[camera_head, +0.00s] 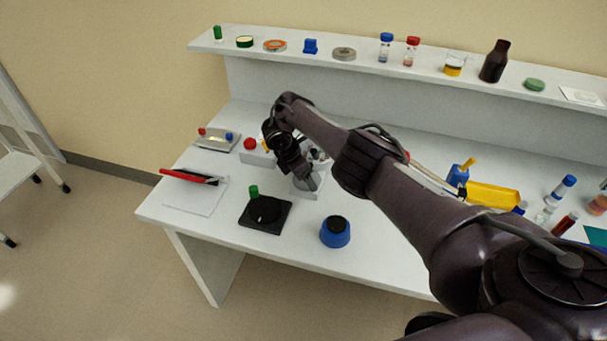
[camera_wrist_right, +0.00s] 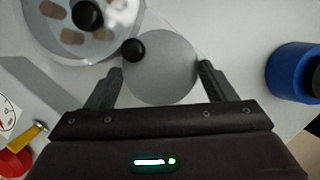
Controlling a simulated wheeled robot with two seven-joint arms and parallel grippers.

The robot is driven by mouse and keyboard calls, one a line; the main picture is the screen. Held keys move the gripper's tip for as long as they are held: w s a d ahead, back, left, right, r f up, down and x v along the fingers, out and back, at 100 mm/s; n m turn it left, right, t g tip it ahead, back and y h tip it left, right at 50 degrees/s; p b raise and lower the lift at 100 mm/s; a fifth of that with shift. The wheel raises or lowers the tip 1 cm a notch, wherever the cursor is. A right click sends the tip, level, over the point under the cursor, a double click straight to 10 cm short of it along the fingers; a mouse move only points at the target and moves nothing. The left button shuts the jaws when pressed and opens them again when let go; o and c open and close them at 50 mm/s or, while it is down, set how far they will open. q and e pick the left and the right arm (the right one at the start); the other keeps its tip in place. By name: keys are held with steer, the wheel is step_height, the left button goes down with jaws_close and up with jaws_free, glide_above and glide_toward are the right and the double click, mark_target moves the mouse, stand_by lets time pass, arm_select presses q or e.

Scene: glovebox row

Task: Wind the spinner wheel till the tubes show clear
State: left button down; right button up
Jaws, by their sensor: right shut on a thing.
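The spinner wheel is a grey disc (camera_wrist_right: 165,62) with a small black knob (camera_wrist_right: 133,49) at its rim. My right gripper (camera_wrist_right: 158,72) has one finger on each side of the disc and is shut on it. Next to it in the wrist view is the spinner's round drum (camera_wrist_right: 78,52) with a clear cover and black hub. Several tubes (camera_wrist_right: 75,37) inside look brownish, and the picture cuts off part of the drum. In the head view the spinner (camera_head: 308,184) stands mid-bench, mostly hidden behind my right arm and gripper (camera_head: 303,172). My left gripper is out of view.
A blue pot with a black top (camera_head: 335,232) stands near the bench's front edge. A black pad with a green-capped item (camera_head: 266,214) lies left of it. A red button (camera_head: 250,143) is behind. A yellow tray (camera_head: 493,195) and tubes are at right. A loaded shelf (camera_head: 360,64) runs behind.

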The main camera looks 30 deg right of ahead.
mark_target(296, 183)
steer(key=o, duration=1)
steer(key=p+v, duration=0.1)
steer(key=v, duration=0.6)
steer(key=shift+d, duration=0.1)
steer(key=shift+a+r+p, duration=0.3)
steer(key=shift+r+p, duration=0.15)
steer(key=shift+f, duration=0.1)
